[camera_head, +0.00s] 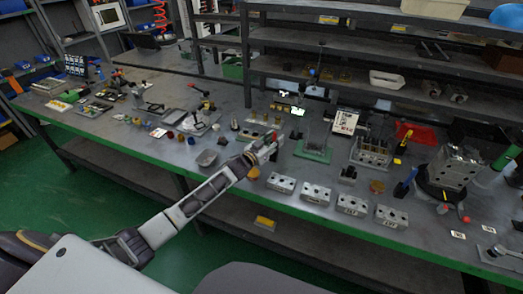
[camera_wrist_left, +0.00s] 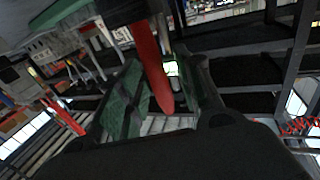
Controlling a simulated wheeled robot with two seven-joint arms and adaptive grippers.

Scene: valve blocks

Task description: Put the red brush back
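The red brush (camera_wrist_left: 152,65) shows in the left wrist view as a red tapered handle with a dark part at its upper end. It lies between the green-padded fingers of my left gripper (camera_wrist_left: 166,72), which look closed on it. In the head view my left gripper (camera_head: 268,146) is over the front part of the workbench, near its middle, with a small bit of red (camera_head: 273,136) at its tip. Most of the brush is hidden there. My right gripper is in neither view.
The workbench (camera_head: 225,183) has a green front edge. Several grey valve blocks (camera_head: 316,194) stand along the front, right of my left gripper. A green-based stand (camera_head: 312,152) is behind them. A red tray (camera_head: 416,133) lies farther right. Shelves (camera_head: 300,40) rise at the back.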

